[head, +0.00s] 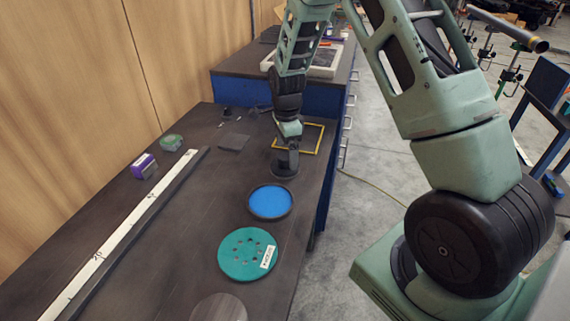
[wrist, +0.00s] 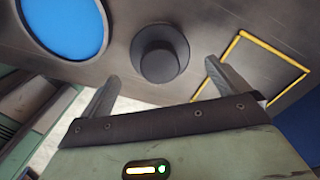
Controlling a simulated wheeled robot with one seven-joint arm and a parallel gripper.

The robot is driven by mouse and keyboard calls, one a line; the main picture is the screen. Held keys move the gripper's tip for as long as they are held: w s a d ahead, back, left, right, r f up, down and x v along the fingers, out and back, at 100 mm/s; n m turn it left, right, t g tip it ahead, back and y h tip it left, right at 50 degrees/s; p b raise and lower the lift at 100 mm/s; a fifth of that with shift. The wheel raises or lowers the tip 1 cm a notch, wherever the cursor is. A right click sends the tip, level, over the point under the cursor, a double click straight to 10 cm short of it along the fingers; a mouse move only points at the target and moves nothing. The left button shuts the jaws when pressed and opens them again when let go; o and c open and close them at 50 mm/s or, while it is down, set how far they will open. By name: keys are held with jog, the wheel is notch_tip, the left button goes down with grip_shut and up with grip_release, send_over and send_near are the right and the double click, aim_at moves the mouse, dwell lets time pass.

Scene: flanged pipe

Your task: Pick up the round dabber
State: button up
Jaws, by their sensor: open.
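The round dabber (head: 285,170) is a dark grey disc with a raised round knob. It lies on the dark bench top (head: 180,235), directly below my gripper (head: 287,146) in the head view, which partly hides it. In the wrist view the dabber (wrist: 160,53) shows whole, knob towards the camera. My gripper (wrist: 161,72) is open and empty there, with one finger to each side of the knob in the picture. The fingertips look short of the dabber, and I cannot tell the exact height gap.
A blue-faced round dish (head: 270,201) and a teal perforated disc (head: 248,255) lie nearer. A yellow frame (head: 318,140) lies just beyond the dabber to the right. A long white ruler strip (head: 120,232), a purple box (head: 144,166) and a green item (head: 171,143) are on the left.

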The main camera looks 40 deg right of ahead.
aim_at(286, 155)
notch_tip(286, 155, down, 5)
jog(key=shift+r+p, duration=0.1)
jog(key=shift+p, duration=0.6)
jog(key=c, duration=1)
notch_tip(286, 155, up, 10)
jog(key=shift+b, duration=0.9)
